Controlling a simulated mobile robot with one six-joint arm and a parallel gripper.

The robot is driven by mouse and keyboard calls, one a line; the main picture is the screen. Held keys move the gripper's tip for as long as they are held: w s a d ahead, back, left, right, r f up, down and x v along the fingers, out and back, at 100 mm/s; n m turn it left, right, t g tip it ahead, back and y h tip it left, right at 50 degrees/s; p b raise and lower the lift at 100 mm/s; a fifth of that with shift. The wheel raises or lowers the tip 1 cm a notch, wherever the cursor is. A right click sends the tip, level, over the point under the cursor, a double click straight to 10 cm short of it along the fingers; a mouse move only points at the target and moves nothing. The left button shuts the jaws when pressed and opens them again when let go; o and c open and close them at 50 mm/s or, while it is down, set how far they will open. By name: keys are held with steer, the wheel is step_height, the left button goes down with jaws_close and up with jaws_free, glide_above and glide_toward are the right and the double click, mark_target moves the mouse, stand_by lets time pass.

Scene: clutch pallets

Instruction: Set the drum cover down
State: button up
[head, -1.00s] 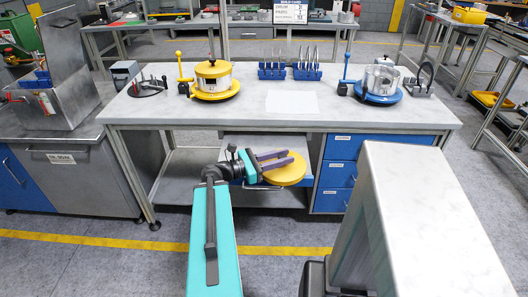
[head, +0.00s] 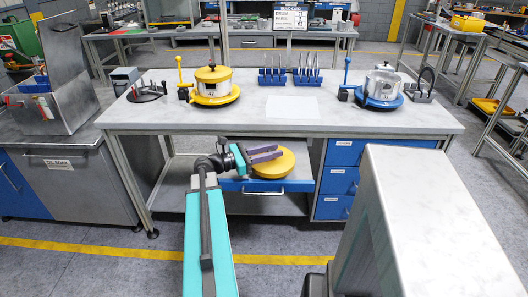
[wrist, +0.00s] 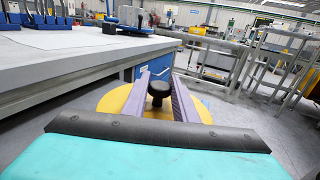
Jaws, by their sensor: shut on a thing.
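The drum cover is a flat yellow disc (head: 285,166) with a black knob, which shows in the wrist view (wrist: 159,88). My gripper (head: 279,151) is shut on the knob, with a purple finger on either side of it. In the wrist view the disc spreads out below and around the fingers (wrist: 160,92). In the head view the cover is below the bench top's front edge, above a pulled-out blue-fronted drawer (head: 235,185). I cannot tell whether the cover touches the drawer.
On the bench top (head: 150,117) stand a yellow-based drum (head: 212,80), a blue-based drum (head: 383,85) and blue racks (head: 272,76). A white sheet (head: 291,106) lies at the middle front. Blue drawers (head: 345,180) are at the right, and a grey cabinet (head: 70,175) at the left.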

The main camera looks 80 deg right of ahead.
steer(key=shift+w+d+f, duration=0.15)
steer(key=shift+w+d, duration=0.75)
steer(key=shift+d, duration=0.35)
steer(key=shift+w+d+f, duration=0.15)
steer(key=shift+w+d, duration=0.75)
steer(key=shift+d, duration=0.3)
steer(key=shift+f+p, duration=0.4)
steer(key=shift+f, duration=1.35)
steer(key=shift+f, duration=0.1)
steer(key=o, duration=1.1)
steer(key=b+v, duration=0.1)
steer(key=v, duration=0.9)
steer(key=shift+w+a, duration=0.2)
steer(key=shift+w, duration=0.15)
steer(key=shift+w+a, duration=0.35)
steer(key=shift+w, duration=0.15)
